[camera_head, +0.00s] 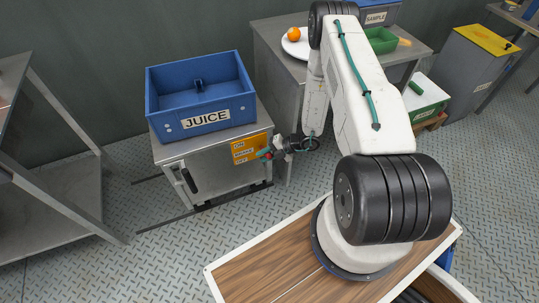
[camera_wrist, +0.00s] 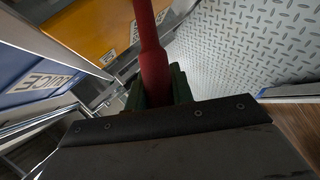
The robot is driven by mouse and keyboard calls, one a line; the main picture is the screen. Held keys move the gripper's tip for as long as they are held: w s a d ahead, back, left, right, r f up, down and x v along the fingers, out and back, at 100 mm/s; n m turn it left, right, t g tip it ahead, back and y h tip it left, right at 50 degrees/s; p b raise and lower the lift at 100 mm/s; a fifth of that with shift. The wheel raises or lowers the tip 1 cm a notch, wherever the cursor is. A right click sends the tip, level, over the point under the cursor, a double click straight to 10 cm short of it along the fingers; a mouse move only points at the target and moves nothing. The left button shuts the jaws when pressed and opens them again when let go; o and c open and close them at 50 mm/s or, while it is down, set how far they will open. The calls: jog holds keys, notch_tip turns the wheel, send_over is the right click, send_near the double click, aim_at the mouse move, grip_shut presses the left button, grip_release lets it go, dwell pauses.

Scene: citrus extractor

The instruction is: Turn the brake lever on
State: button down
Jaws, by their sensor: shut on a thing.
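The brake lever (camera_wrist: 152,50) is a red rod. It fills the middle of the wrist view and runs down between the dark green fingers of my gripper (camera_wrist: 160,90), which is shut on it. In the head view my gripper (camera_head: 266,153) is at the front right of the cart, in front of the yellow ON / BRAKE / OFF plate (camera_head: 244,143). Little of the lever shows there, so its exact angle against the plate's marks is hard to tell.
The metal cart (camera_head: 190,150) carries a blue JUICE crate (camera_head: 190,124) and stands on floor rails (camera_head: 165,224). A grey table (camera_head: 272,50) with an orange (camera_head: 297,34) on a plate stands behind my arm. A metal shelf (camera_head: 65,195) is at left. Floor between is clear.

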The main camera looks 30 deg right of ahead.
jog(key=shift+d, duration=0.15)
jog(key=c, duration=1.2)
grip_release()
jog(key=v, duration=0.7)
jog(key=shift+s+d+r, duration=0.2)
jog(key=shift+d+r, duration=0.05)
